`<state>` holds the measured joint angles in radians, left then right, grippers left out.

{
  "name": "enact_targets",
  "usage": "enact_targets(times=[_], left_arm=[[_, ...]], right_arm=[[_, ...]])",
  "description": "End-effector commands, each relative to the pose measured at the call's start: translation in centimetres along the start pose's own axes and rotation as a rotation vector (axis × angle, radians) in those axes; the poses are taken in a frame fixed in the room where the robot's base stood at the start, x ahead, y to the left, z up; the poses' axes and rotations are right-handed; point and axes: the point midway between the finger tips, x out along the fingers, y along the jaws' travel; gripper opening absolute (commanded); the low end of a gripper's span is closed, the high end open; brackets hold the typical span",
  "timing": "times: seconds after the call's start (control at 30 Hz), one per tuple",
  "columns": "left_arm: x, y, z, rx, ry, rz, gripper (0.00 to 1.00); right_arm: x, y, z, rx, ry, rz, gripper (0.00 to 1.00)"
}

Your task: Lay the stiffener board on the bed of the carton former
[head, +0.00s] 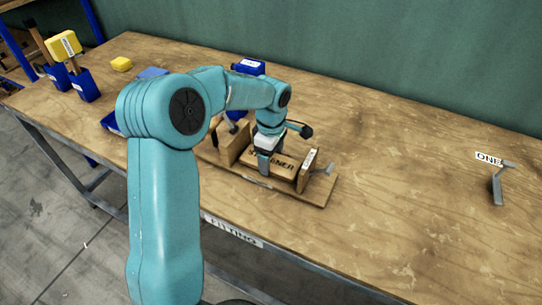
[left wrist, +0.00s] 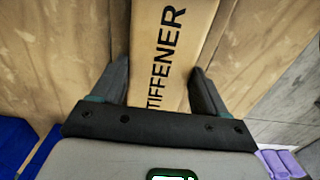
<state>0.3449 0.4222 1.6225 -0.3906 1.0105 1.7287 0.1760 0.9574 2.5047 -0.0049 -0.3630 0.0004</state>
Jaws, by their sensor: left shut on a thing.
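The stiffener board (head: 284,164) is a tan block with black lettering. It lies between the two upright end blocks of a wooden press, which I take for the carton former (head: 318,192). Whether its underside touches the bed cannot be told. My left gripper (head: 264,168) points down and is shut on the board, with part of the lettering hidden. In the left wrist view the board (left wrist: 178,50) runs between the two dark fingers (left wrist: 160,88). My right gripper is not in view.
A grey bracket (head: 497,186) by a ONE label stands on the clear right side of the bench (head: 420,190). A blue box (head: 249,67) stands behind my arm.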

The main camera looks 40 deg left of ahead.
Motion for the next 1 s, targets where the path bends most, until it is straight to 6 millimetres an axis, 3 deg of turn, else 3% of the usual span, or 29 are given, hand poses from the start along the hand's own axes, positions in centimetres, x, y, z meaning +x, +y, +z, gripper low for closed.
enact_targets(times=[0.03,0.07,0.13,0.37,0.53,1.0], left_arm=[[0.0,0.0,0.0,0.0,0.0,0.0,0.41],[0.0,0.0,0.0,0.0,0.0,0.0,0.77],[0.0,0.0,0.0,0.0,0.0,0.0,1.0],[0.0,0.0,0.0,0.0,0.0,0.0,1.0],[-1.6,0.1,0.0,0.0,0.0,0.004,1.0],[-13.3,0.0,0.0,0.001,0.0,0.004,1.0]], right_arm=[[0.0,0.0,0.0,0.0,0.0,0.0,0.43],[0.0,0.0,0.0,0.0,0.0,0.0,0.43],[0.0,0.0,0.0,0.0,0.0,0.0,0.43],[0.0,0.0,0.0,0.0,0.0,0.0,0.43],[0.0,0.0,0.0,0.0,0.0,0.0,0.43],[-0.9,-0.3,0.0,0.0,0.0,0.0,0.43]])
